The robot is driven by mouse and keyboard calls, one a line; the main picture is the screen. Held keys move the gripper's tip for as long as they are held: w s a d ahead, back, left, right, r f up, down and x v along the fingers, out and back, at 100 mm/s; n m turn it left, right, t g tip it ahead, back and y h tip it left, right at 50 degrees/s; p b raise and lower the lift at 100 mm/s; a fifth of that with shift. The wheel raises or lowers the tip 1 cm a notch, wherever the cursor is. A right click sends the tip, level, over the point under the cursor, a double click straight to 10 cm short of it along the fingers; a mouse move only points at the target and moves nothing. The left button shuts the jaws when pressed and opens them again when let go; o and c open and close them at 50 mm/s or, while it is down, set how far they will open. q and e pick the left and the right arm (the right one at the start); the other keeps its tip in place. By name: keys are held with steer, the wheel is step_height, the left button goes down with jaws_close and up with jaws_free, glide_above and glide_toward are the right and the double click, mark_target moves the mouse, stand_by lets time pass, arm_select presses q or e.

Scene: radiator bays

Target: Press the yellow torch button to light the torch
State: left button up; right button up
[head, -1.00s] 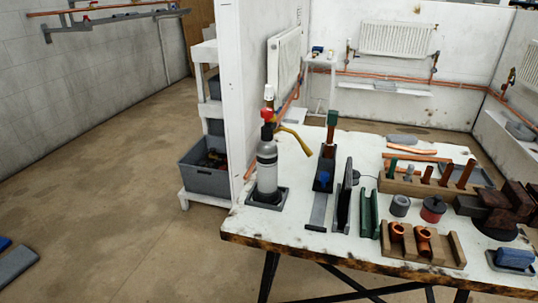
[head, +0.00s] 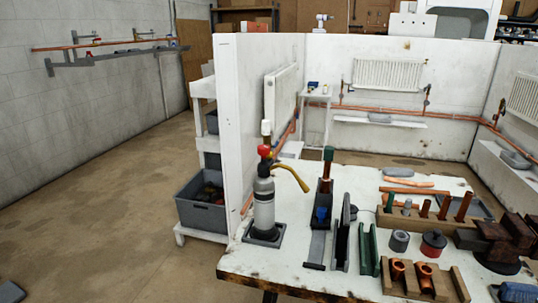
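The torch stands upright near the left end of the white workbench (head: 300,262). It has a grey cylinder (head: 264,207) with a pale label band, in a dark square holder (head: 276,236). A curved brass-yellow burner tube (head: 292,176) points to the right and down. I cannot make out a separate yellow button at this size. No flame shows. Neither of my grippers is in view.
A white partition wall (head: 228,110) stands just behind the torch. A grey crate (head: 203,215) is at left.

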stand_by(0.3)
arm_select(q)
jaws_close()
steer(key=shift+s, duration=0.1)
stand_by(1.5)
